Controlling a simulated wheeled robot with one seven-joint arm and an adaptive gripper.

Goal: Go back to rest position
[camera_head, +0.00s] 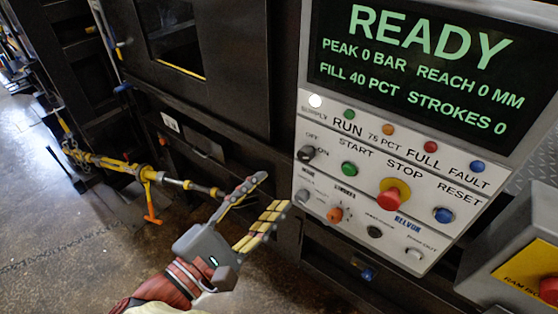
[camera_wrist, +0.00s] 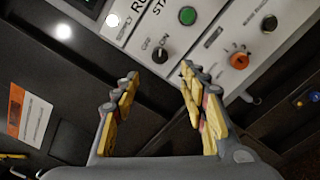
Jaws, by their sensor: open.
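My gripper (camera_head: 254,209) is open and empty in front of the dark machine, to the left of and below the control panel (camera_head: 312,142). In the wrist view, the two yellow-padded fingers of my gripper (camera_wrist: 157,92) are spread, with nothing between them. The black OFF/ON supply knob (camera_head: 306,153) stands at the panel's left edge, apart from the fingers. That knob also shows in the wrist view (camera_wrist: 160,55), beyond the gap between the fingertips. The screen (camera_head: 430,60) above reads READY, 0 bar, fill 40 pct, strokes 0.
The panel carries a green start button (camera_head: 349,168), a red stop button (camera_head: 390,194) on yellow, and a blue reset button (camera_head: 443,215). A grey box with a red button (camera_head: 549,290) juts out at the lower right. Open concrete floor (camera_head: 70,240) lies at the left.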

